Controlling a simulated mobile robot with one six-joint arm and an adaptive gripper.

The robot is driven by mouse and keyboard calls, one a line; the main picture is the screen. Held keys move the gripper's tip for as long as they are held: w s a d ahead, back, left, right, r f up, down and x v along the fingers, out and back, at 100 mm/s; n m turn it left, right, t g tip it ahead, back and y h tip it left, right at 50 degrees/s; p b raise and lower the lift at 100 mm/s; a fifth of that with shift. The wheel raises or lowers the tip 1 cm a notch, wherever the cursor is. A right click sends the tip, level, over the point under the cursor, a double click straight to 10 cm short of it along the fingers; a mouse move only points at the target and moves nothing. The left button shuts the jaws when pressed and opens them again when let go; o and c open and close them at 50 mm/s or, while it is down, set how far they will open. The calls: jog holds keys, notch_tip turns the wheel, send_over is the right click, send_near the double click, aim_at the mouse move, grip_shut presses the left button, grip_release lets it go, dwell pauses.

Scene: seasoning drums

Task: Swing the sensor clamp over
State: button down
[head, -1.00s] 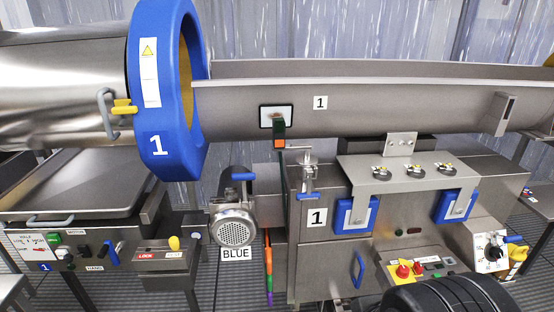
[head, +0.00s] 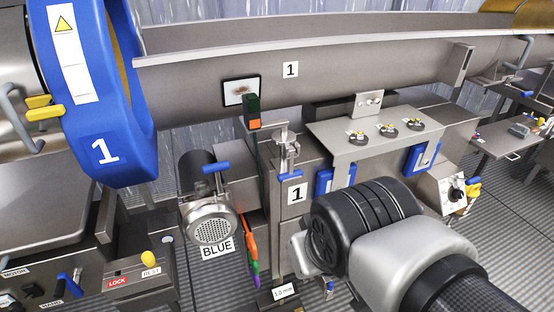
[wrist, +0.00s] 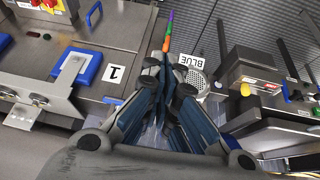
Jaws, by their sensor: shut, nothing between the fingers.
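What looks like the sensor clamp is a small metal clamp with a blue handle (head: 290,150), on the cabinet top beside the number 1 plate in the head view. Left of it stands a dark green and orange sensor (head: 252,112) on a thin post, in front of a small framed window on the trough. I cannot make the clamp out surely in the wrist view. My gripper (wrist: 168,82) is shut and empty in the wrist view, its fingers pointing toward the cabinet side and floor. In the head view my arm is at lower right and hides its fingers.
A blue ring (head: 95,95) marked 1 is at the left. A motor (head: 208,200) with a BLUE label (head: 217,248) hangs below the trough (head: 330,70). A bracket shelf (head: 375,130) with several knobs stands right of the clamp. Coloured tags (head: 250,240) hang below. Grey floor shows at right.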

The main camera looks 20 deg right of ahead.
jog(key=w+d+r+t+p, duration=0.1)
jog(key=w+d+p, duration=0.2)
jog(key=w, duration=0.3)
jog(key=w+d+r+n+t+h+p, duration=0.1)
jog(key=w+d+p, duration=0.15)
jog(key=w, duration=0.25)
jog(key=w+d+r+t+p, duration=0.1)
jog(key=w+d+p, duration=0.15)
jog(key=w, duration=0.35)
jog(key=w+f+n+t+y+p, duration=0.2)
jog(key=w+f+p, duration=0.1)
jog(key=w+p, duration=0.4)
jog(key=shift+w+d+f+y, duration=0.15)
jog(key=shift+w+f+y, duration=0.25)
jog(key=shift+w, duration=0.15)
jog(key=shift+f, duration=0.15)
